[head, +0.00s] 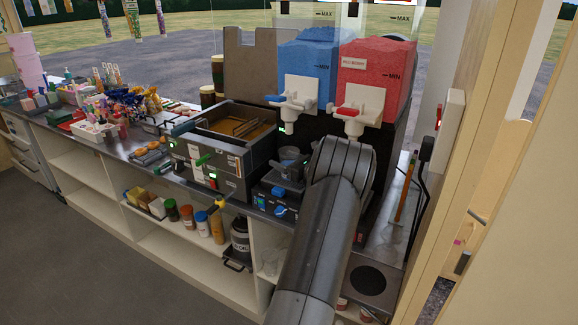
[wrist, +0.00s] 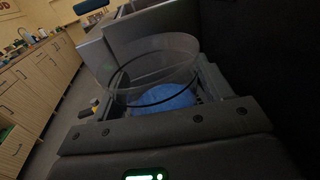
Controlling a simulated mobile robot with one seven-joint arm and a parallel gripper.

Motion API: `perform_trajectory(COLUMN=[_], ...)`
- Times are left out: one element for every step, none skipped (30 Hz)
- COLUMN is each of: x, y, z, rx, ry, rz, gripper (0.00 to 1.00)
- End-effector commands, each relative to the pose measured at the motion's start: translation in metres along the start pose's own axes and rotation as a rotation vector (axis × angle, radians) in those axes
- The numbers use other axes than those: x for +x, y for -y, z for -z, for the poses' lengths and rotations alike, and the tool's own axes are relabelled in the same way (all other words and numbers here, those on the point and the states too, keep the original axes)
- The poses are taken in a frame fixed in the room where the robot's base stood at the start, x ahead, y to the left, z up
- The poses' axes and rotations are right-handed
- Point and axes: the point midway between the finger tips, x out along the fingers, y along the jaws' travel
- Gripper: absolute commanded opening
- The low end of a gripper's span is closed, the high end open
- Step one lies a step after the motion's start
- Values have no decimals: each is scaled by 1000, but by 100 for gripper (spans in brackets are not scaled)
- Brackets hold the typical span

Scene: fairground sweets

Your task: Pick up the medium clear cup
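A clear round cup (wrist: 150,62) fills the middle of the wrist view, its wide rim facing up. A dark ring and a blue patch show through and below it. My gripper (wrist: 158,98) is close against the cup, with grey parts at its left and right. Whether the fingers touch the cup is not clear. My arm hides most of my gripper there.
A slush machine with a blue tank (head: 304,62) and a red tank (head: 375,75) stands behind my arm. A grey fryer (head: 215,165) is close on the left. Sweets and bottles crowd the counter further left. A wooden post and wall box (head: 449,130) bound the right.

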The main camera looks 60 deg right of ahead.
Motion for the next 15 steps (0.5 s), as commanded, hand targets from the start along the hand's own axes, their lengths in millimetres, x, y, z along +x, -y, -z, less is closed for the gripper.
perform_trajectory(x=[0, 0, 0, 0, 0, 0, 0, 0, 0, 0, 0, 0, 0, 0, 0], y=[0, 0, 0, 0, 0, 0, 0, 0, 0, 0, 0, 0, 0, 0, 0], z=[0, 0, 0, 0, 0, 0, 0, 0, 0, 0, 0, 0, 0, 0, 0], rx=[0, 0, 0, 0, 0, 0, 0, 0, 0, 0, 0, 0, 0, 0, -1], ry=[0, 0, 0, 0, 0, 0, 0, 0, 0, 0, 0, 0, 0, 0, 1], rz=[0, 0, 0, 0, 0, 0, 0, 0, 0, 0, 0, 0, 0, 0, 0], gripper=[68, 65, 62, 60, 57, 54, 51, 49, 46, 43, 41, 37, 35, 32, 29])
